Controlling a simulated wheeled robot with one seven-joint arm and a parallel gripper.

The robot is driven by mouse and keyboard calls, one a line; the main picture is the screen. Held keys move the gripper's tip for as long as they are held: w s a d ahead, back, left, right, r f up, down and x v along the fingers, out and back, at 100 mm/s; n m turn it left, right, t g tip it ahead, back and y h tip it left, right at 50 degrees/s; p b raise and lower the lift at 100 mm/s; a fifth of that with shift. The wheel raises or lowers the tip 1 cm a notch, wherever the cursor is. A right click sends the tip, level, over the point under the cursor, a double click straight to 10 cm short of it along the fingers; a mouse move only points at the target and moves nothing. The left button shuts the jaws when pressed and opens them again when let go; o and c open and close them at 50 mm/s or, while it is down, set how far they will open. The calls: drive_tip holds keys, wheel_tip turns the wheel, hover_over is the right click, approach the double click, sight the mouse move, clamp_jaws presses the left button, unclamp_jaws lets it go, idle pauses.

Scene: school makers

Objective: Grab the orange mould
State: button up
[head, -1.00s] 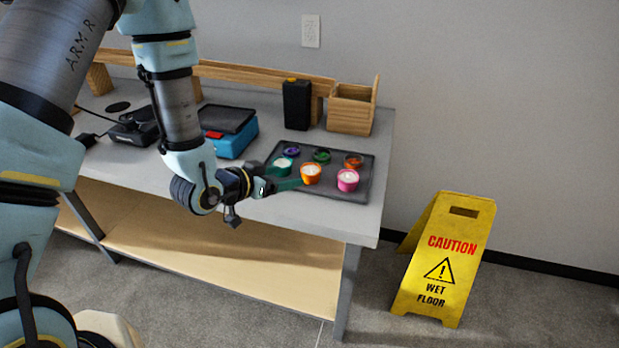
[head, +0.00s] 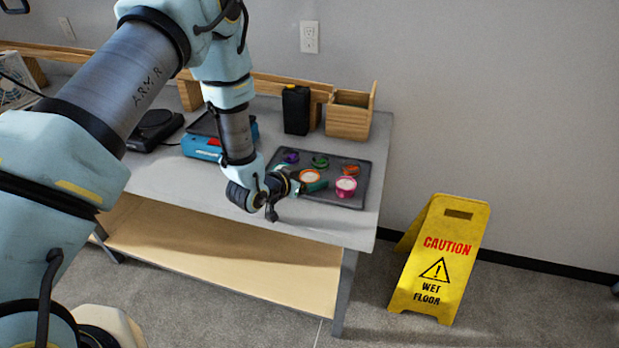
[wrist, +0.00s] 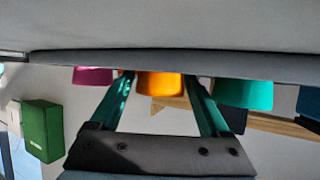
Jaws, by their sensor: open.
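The orange mould (head: 310,175) is a small cup with a pale filling, in the front row of the dark tray (head: 345,201). The wrist view is upside down and shows the mould (wrist: 160,84) between the two green fingers of my gripper (wrist: 158,92). In the head view my gripper (head: 303,182) is low at the tray's front, fingers open around the cup. A gap shows on each side of the mould in the wrist view, so it is not gripped. My arm and fingers partly hide the cup in the head view.
A pink cup (head: 346,187) stands close on the right, and a teal cup (wrist: 244,94) is on the other side. Smaller purple, green and orange items (head: 351,169) lie behind. A wooden box (head: 347,120) and black container (head: 296,110) stand farther back.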

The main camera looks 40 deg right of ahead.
drive_tip(key=shift+c, duration=0.4)
drive_tip(key=c, duration=1.1)
drive_tip(key=shift+o, duration=0.2)
drive_tip(key=shift+r, duration=0.15)
